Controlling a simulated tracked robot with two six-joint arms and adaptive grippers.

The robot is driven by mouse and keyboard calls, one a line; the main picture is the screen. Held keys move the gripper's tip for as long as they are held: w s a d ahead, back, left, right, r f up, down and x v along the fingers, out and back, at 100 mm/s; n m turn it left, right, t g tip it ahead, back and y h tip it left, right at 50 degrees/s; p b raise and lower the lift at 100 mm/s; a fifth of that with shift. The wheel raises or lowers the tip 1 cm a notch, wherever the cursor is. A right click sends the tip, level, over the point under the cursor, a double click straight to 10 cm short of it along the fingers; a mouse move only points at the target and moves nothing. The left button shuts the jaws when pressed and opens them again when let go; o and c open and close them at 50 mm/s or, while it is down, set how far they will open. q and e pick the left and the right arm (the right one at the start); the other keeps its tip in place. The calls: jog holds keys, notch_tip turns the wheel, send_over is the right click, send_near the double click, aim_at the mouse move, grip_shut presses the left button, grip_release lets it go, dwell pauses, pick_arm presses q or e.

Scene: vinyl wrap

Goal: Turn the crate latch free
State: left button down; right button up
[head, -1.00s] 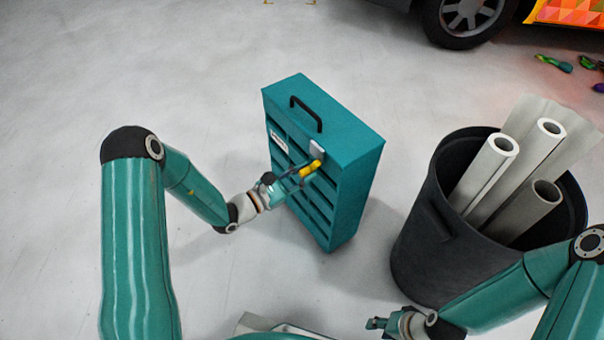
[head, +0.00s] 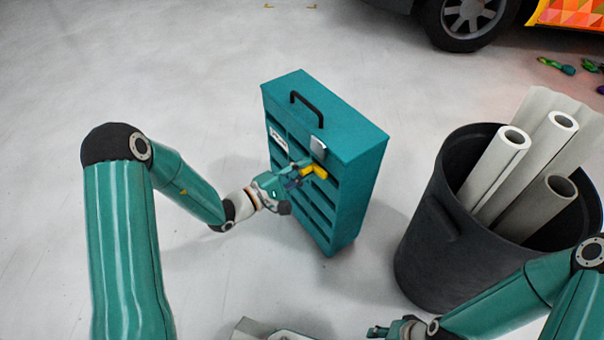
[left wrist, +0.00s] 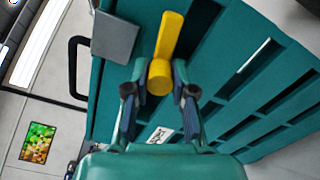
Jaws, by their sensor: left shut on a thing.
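My left gripper (head: 298,174) is at the crate's front, shut on the latch. In the left wrist view the yellow latch (left wrist: 168,42) runs up from between the two fingers, its near end between the tips, beside the grey plate (left wrist: 115,36). My right gripper (head: 378,331) is at the bottom edge, small and away from the crate; its jaws are unclear.
A dark bin (head: 440,225) with several white rolls (head: 500,165) stands right of the crate. A vehicle wheel (head: 470,18) is at the top. Small coloured items (head: 557,66) lie at the far right. The floor left of the crate is clear.

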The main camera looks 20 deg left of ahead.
pick_arm(q)
jog(key=shift+s+d+f+m+b, duration=0.1)
jog(key=shift+m+b, duration=0.2)
jog(key=shift+m, duration=0.25)
jog(key=shift+d+f+m+b, duration=0.1)
jog(key=shift+m+b, duration=0.2)
jog(key=shift+m, duration=0.25)
jog(key=c, duration=1.1)
grip_release()
jog(key=shift+o, duration=0.7)
jog(key=shift+r, duration=0.1)
jog(key=shift+a, duration=0.2)
jog(key=v, duration=1.1)
jog(key=shift+s+a, duration=0.15)
jog(key=shift+s, duration=0.2)
